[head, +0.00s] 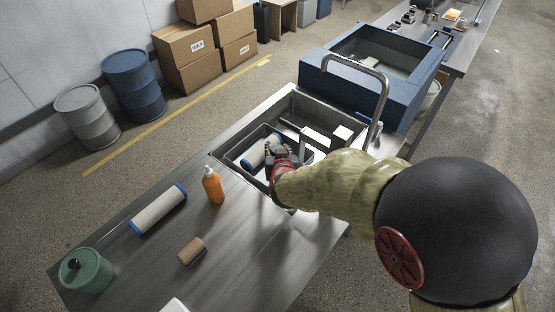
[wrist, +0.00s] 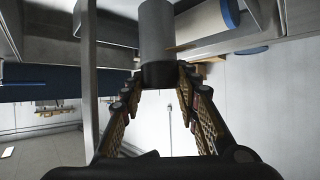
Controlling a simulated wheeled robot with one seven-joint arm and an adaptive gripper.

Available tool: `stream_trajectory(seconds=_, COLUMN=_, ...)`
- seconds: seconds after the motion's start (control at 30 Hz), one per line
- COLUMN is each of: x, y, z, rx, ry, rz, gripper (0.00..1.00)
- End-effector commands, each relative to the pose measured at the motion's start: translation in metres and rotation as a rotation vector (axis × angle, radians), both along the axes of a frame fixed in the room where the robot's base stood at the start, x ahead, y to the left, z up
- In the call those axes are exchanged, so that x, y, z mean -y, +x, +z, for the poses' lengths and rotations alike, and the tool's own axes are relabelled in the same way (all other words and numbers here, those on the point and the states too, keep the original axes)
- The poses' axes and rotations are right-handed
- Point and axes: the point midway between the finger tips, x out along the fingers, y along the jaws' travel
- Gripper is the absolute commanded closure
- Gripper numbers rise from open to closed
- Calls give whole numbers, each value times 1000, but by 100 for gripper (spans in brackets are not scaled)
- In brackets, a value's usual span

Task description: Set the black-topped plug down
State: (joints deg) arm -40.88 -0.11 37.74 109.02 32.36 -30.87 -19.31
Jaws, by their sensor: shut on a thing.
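In the wrist view, my gripper (wrist: 160,76) is shut on the plug (wrist: 157,36), a grey cylinder with a dark end. The dark end is between the fingertips and the grey body points away from the gripper. In the head view, my gripper (head: 274,150) is over the dark sunken basin in the steel bench, beside a pale roll with a blue end (head: 255,153). The plug cannot be made out there; the gripper hides it. Whether the plug touches anything below is not clear.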

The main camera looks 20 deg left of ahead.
Motion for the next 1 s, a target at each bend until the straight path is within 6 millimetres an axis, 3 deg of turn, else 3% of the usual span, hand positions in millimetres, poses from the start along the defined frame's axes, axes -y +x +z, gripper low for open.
stream_trajectory(seconds=0.23, x=0, y=0, z=-39, rx=-1, ry=-1, rz=0, gripper=95)
stream_trajectory(seconds=0.63, x=0, y=0, z=-43, rx=-1, ry=0, rz=0, gripper=95)
stream_trajectory(seconds=0.67, x=0, y=-1, z=-44, rx=-1, ry=0, rz=0, gripper=68)
stream_trajectory(seconds=1.0, x=0, y=-1, z=-43, rx=-1, ry=0, rz=0, gripper=50)
